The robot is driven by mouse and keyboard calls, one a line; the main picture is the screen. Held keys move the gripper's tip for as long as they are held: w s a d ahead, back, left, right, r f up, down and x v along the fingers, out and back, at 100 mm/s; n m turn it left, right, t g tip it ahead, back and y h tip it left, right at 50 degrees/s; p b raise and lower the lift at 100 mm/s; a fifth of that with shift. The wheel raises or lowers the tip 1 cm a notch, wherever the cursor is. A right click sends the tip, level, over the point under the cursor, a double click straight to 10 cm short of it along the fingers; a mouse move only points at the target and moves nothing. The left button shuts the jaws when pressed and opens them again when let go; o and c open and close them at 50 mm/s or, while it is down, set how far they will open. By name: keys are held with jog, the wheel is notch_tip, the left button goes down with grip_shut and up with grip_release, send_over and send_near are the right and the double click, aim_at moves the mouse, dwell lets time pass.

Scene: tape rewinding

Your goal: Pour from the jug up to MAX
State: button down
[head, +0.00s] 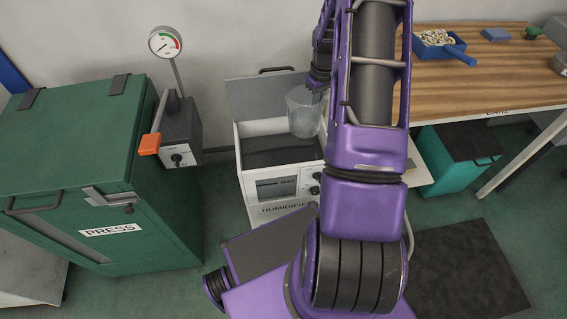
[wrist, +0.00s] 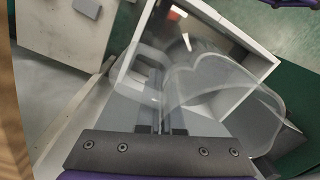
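The clear jug (head: 302,113) is over the right part of the open humidifier (head: 246,183), roughly upright in the head view. My gripper (head: 318,84) is at the jug's upper right, partly hidden by my arm. In the wrist view, the gripper fingers (wrist: 166,128) close on the handle side of the see-through jug (wrist: 225,88). The white-rimmed humidifier tank (wrist: 236,46) lies below and beyond it. The humidifier's lid (head: 262,97) stands open at the back. The tank looks dark inside. I cannot make out a MAX mark, the water level or a stream.
A green press (head: 75,165) and a lever box with an orange handle (head: 150,143) stand to the left, with a gauge (head: 165,42) above. A wooden bench (head: 460,85) on the right carries a blue scoop (head: 440,48). A teal bin (head: 450,165) stands under it.

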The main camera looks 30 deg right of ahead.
jog(key=shift+r, duration=3)
